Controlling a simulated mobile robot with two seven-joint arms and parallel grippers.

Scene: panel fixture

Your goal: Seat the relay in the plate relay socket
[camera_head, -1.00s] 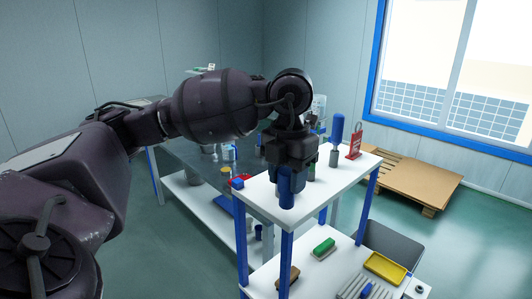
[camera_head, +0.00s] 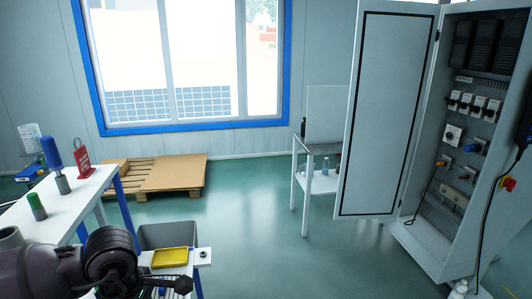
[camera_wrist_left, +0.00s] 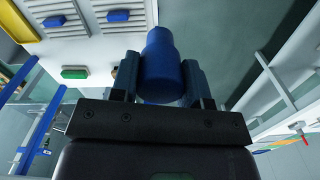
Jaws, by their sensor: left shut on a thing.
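My left gripper (camera_wrist_left: 160,85) is shut on a blue cylindrical piece (camera_wrist_left: 161,62), which stands out beyond the fingers in the left wrist view. I cannot tell from its look whether this is the relay. In the head view my left arm (camera_head: 105,265) is at the lower left, and the gripper and piece do not show. An open cabinet (camera_head: 470,130) stands at the right, with dark modules, a row of white devices and blue and orange connectors on its back plate (camera_head: 455,135). I cannot make out which is the relay socket. My right gripper is not in view.
The cabinet door (camera_head: 388,115) stands open to the left. A small table (camera_head: 316,183) stands beside the door. The middle floor is clear.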

